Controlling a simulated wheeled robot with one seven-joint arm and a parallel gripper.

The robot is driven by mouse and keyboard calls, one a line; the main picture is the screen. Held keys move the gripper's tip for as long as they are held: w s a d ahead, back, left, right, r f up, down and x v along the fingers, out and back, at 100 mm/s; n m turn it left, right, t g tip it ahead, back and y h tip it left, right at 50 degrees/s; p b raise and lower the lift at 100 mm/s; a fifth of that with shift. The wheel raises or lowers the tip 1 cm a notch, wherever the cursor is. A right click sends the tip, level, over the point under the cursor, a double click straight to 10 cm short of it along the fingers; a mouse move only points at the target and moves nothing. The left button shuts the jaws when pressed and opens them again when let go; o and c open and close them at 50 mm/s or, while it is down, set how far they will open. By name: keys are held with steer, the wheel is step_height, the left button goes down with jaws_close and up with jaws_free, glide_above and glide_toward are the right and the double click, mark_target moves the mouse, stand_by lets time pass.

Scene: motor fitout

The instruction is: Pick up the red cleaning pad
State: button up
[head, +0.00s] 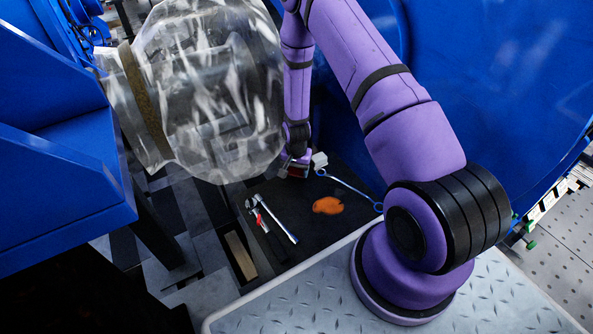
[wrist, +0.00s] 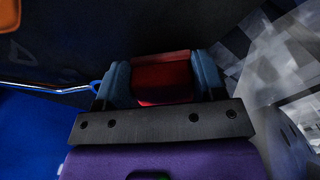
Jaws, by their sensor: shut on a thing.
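The red cleaning pad (wrist: 162,78) sits between the two blue-grey fingers of my gripper (wrist: 165,82) in the wrist view. My gripper is shut on it. In the head view my gripper (head: 293,167) is at the far end of the dark mat, and a small red part of the pad (head: 297,172) shows at its tip. Most of the pad is hidden by the gripper there. I cannot tell whether the pad touches the mat.
On the dark mat (head: 300,235) lie an orange cloth-like patch (head: 328,206), a blue-ended wrench (head: 350,187) and metal tools with a red part (head: 272,218). A large transparent cover (head: 215,95) stands left of my arm. Blue housings (head: 480,70) flank both sides.

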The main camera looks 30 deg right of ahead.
steer(key=shift+r, duration=0.75)
steer(key=shift+s+r, duration=0.2)
steer(key=shift+r, duration=0.25)
steer(key=shift+s+r, duration=0.2)
steer(key=shift+r, duration=0.25)
steer(key=s, duration=0.5)
steer(key=s+a+r, duration=0.1)
steer(key=s, duration=0.4)
steer(key=s+a, duration=0.1)
steer(key=s, duration=0.4)
steer(key=shift+a+r, duration=0.15)
steer(key=shift+a, duration=0.05)
steer(key=o, duration=0.4)
steer(key=shift+c, duration=1.3)
steer(key=shift+w, duration=0.1)
